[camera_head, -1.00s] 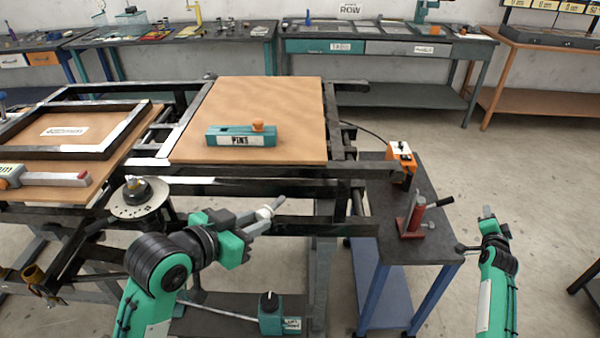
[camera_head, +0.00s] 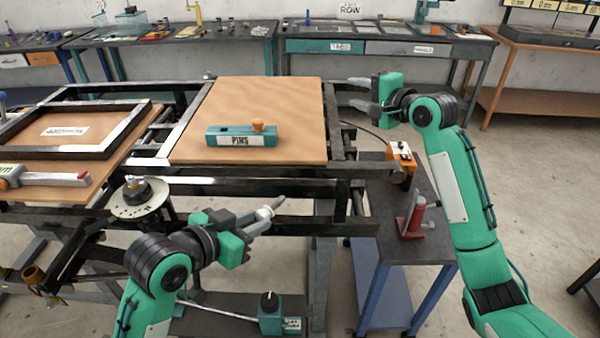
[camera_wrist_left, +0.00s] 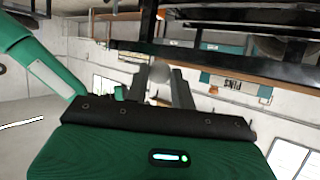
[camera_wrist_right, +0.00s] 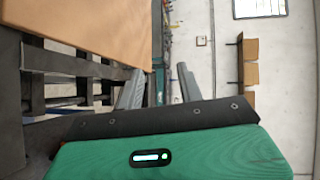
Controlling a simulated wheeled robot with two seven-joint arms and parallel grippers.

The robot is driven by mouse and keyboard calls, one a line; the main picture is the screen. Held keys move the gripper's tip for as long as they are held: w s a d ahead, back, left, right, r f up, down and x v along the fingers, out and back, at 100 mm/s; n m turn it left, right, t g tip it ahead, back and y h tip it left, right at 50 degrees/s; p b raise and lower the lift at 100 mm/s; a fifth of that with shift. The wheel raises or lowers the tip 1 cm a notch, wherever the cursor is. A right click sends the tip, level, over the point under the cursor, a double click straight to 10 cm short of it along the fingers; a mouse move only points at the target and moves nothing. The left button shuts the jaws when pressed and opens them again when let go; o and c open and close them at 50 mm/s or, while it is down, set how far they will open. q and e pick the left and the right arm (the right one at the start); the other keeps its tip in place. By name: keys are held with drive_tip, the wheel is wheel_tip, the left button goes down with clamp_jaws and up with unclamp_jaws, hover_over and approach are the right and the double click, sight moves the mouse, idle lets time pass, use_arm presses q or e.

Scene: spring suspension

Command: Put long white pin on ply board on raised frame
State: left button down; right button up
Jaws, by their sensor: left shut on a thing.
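My left gripper (camera_head: 268,212) is shut on a white pin (camera_head: 264,213), low in front of the raised frame. The tan ply board (camera_head: 260,105) lies flat on the dark raised frame (camera_head: 270,183), above and beyond the pin. My right gripper (camera_head: 361,94) is open and empty, just right of the board's right edge. Its spread fingers show with nothing between them in the right wrist view (camera_wrist_right: 160,88).
A teal block labelled PINS (camera_head: 240,138) with an orange knob sits on the board. A small side table (camera_head: 385,250) at right holds an orange device (camera_head: 401,158) and a red clamp (camera_head: 411,218). A round flange (camera_head: 138,200) stands left of my left arm.

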drive_tip(key=s+a+r+n+g+y, duration=0.1)
drive_tip(key=s+a+g, duration=0.2)
drive_tip(key=s+a, duration=0.25)
drive_tip(key=s+a+r+n+g, duration=0.1)
drive_tip(key=s+a+r+g, duration=0.1)
drive_tip(key=s+a, duration=0.35)
drive_tip(key=n+g+h, duration=0.1)
drive_tip(key=g+h, duration=0.4)
approach(273, 206)
drive_tip(key=x, duration=0.9)
drive_tip(key=shift+c, duration=0.3)
